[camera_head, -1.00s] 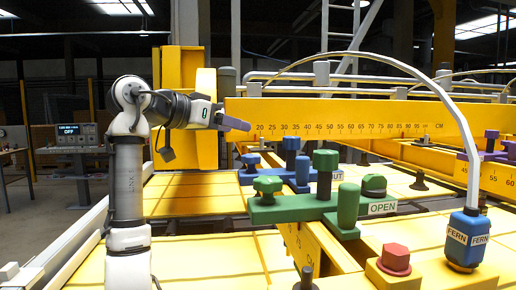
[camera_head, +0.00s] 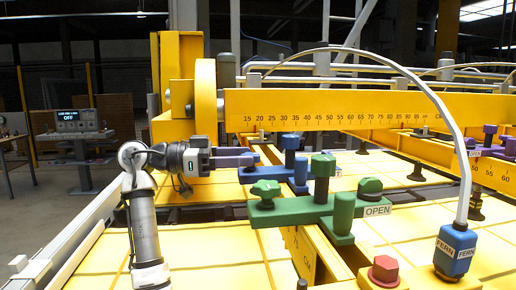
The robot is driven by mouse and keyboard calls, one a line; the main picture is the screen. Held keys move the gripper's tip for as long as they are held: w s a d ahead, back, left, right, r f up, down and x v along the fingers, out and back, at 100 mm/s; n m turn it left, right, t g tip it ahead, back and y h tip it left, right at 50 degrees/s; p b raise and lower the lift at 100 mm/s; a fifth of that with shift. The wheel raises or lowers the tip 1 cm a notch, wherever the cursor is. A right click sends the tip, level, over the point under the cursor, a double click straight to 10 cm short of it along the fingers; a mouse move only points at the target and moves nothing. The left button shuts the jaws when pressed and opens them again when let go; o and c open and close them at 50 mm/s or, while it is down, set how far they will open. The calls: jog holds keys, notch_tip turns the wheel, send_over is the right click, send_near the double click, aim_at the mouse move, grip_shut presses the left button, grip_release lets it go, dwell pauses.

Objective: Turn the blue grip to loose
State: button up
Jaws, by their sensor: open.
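A blue fitting (camera_head: 245,175) with a tall blue post (camera_head: 291,150) and a short upright blue grip (camera_head: 301,171) lies across the yellow beam, behind a green fitting. My gripper (camera_head: 252,159) is at its left end, with its fingers pointing right and seen nearly edge-on. The fingers cover the spot of the blue fitting's left knob. I cannot tell whether they touch it. The jaws are open. The label by the blue grip is mostly hidden behind the green post.
The green fitting (camera_head: 265,218), with knobs and an OPEN label (camera_head: 377,210), stands in front. A red hex knob (camera_head: 385,268) and a blue FERN box (camera_head: 455,250) with a white hose are at the right. A yellow ruler beam (camera_head: 330,110) runs behind. A monitor reading OFF (camera_head: 80,121) is far left.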

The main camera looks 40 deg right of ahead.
aim_at(258, 154)
jog(key=shift+p+x, duration=0.55)
jog(key=shift+x, duration=1.65)
jog(key=shift+c, duration=0.3)
jog(key=shift+a, duration=0.1)
jog(key=c, duration=0.9)
